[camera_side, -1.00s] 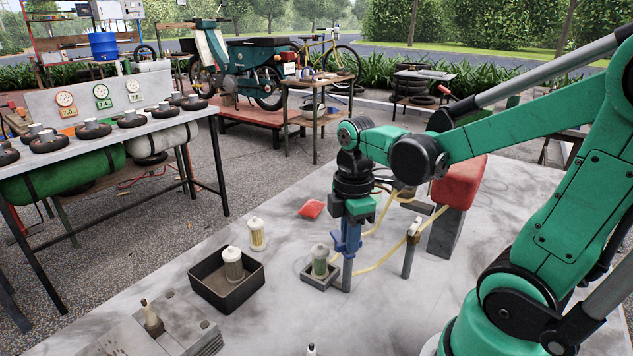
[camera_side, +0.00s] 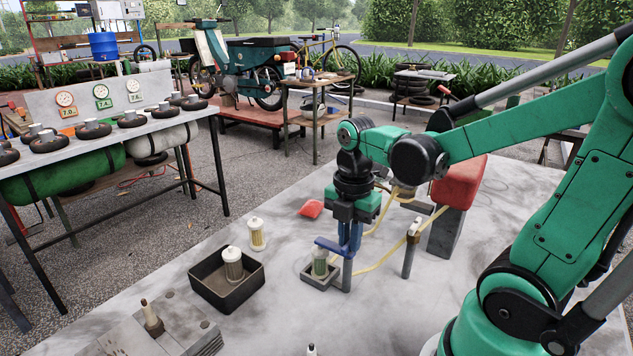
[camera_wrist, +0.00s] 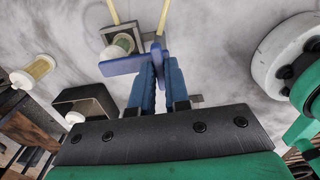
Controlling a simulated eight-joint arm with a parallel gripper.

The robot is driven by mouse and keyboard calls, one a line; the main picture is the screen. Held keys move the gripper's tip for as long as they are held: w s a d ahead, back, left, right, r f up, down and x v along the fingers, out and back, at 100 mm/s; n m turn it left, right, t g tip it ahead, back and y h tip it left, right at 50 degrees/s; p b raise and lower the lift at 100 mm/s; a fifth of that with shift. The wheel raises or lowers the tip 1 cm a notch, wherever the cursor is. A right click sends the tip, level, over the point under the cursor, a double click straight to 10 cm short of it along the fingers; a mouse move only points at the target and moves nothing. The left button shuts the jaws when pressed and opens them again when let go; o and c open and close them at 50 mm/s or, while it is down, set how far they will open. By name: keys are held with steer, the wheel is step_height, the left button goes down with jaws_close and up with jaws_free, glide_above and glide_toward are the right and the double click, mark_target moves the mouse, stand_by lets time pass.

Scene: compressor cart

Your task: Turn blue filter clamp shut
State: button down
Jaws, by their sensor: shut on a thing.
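The blue filter clamp (camera_side: 331,247) is a flat bar at the top of a grey post (camera_side: 347,276). It reaches left across the top of the clear filter (camera_side: 320,265), which stands in a small square grey holder (camera_side: 318,281). In the wrist view the clamp (camera_wrist: 122,66) lies across the pale filter's (camera_wrist: 117,50) near edge; whether it touches is unclear. My gripper (camera_side: 350,243) points down over the post, its blue fingers shut on the clamp. In the wrist view my gripper (camera_wrist: 162,72) partly hides the part it grips.
A black tray (camera_side: 212,297) holding a white-capped filter (camera_side: 233,264) stands left, with another filter (camera_side: 257,234) behind it. A short post (camera_side: 410,255) carrying yellow hose stands right, near a red-topped block (camera_side: 459,185).

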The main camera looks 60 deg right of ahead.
mark_target(346, 244)
stand_by(0.4)
steer(key=c, duration=0.9)
jaws_free()
steer(key=shift+o, duration=0.2)
steer(key=shift+r, duration=0.1)
steer(key=shift+r, duration=2.7)
steer(key=shift+w+a+f+m+t, duration=0.15)
steer(key=shift+a+m+t, duration=0.2)
steer(key=shift+m, duration=0.35)
steer(key=w+a+m+t, duration=0.1)
steer(key=a+m+t, duration=0.2)
steer(key=m, duration=0.5)
steer(key=w+a+f+m+t, duration=0.1)
steer(key=w+a+m+t, duration=0.1)
steer(key=m, duration=0.6)
steer(key=shift+a+m+t, duration=0.3)
steer(key=shift+a+t, duration=0.35)
steer(key=shift+t, duration=0.1)
